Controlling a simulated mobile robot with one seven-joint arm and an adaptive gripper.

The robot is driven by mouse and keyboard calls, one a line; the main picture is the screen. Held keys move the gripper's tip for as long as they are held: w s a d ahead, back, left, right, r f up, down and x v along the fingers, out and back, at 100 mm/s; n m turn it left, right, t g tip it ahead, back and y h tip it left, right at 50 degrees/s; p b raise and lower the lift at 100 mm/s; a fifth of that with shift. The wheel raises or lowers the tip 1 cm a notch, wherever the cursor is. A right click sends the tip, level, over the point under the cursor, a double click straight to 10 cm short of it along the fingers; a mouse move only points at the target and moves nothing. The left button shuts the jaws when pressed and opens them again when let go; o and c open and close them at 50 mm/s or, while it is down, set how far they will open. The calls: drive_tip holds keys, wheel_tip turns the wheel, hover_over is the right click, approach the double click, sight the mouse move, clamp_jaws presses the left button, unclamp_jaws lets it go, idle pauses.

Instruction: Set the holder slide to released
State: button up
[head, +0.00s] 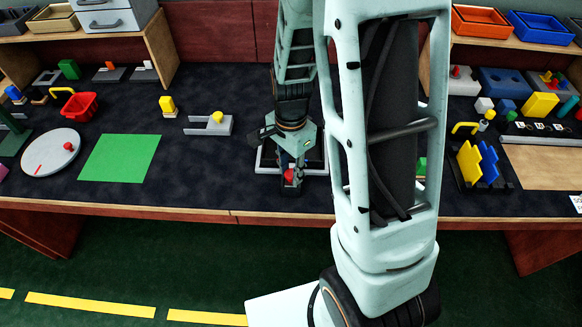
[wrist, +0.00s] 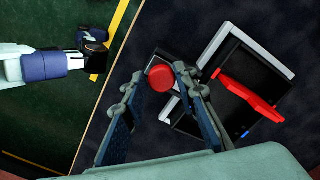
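A white and black frame-like fixture (wrist: 218,62) with a red bar (wrist: 250,97) lies on the dark tabletop; I cannot tell for sure that it is the holder. A round red knob (wrist: 160,78) sits at its side nearest the table's front edge, and a red part also shows in the head view (head: 289,176). My gripper (wrist: 157,74) points down over it, with one finger on either side of the knob. The fingers are apart, and a small gap shows on the left side. My arm hides much of the fixture in the head view.
To the left are a grey block with a yellow knob (head: 195,124), a green mat (head: 120,158), a round white dial (head: 50,153) and a red basket (head: 80,105). To the right stand yellow and blue plates (head: 478,164). The front strip between is clear.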

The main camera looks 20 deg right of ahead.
sight(291, 175)
drive_tip(key=o, duration=0.4)
drive_tip(key=shift+s, duration=0.2)
drive_tip(key=shift+c, duration=0.2)
drive_tip(key=shift+w, duration=0.1)
drive_tip(key=shift+r, duration=0.25)
wheel_tip(291, 175, up, 12)
drive_tip(key=shift+f, duration=0.25)
